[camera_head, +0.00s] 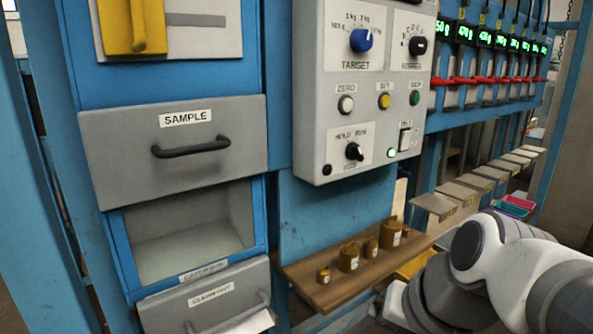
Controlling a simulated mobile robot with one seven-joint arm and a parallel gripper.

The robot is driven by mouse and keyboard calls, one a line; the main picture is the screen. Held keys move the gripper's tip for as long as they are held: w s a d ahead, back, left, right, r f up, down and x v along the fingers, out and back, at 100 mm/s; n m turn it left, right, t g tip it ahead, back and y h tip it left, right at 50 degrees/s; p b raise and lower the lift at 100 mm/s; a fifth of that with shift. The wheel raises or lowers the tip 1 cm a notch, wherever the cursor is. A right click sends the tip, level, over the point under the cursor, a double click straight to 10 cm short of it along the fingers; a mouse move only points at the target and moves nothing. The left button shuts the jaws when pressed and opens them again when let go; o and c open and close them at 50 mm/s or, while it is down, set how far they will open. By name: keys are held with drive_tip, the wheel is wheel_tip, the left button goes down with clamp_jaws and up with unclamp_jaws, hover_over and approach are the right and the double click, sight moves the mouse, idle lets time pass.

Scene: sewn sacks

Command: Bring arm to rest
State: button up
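My arm (520,270), white and grey, reaches in from the lower right corner. Its bent joint stands in front of the right end of the wooden shelf. My gripper is not visible, so its state and anything it may hold are hidden. The arm appears apart from the grey control panel (330,100) above and to its left.
A grey SAMPLE drawer (175,165) with a dark handle is above an open bay (190,235). A CLEANOUT drawer (190,312) is below. Several brass weights (349,257) stand on the wooden shelf (320,290). Grey trays (466,196) line up behind the arm.

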drive_tip(key=s+d+r+n+h+p, duration=0.1)
drive_tip(key=r+n+p, duration=0.1)
drive_tip(key=r+p, duration=0.5)
drive_tip(key=s+d+r+n+t+h+p, duration=0.1)
drive_tip(key=d+r+p, duration=0.1)
drive_tip(key=r+p, duration=0.6)
drive_tip(key=shift+s+d+n+h+p, duration=0.2)
drive_tip(key=shift+n+h+p, duration=0.15)
drive_tip(key=shift+n+h, duration=0.05)
drive_tip(key=shift+a, duration=0.1)
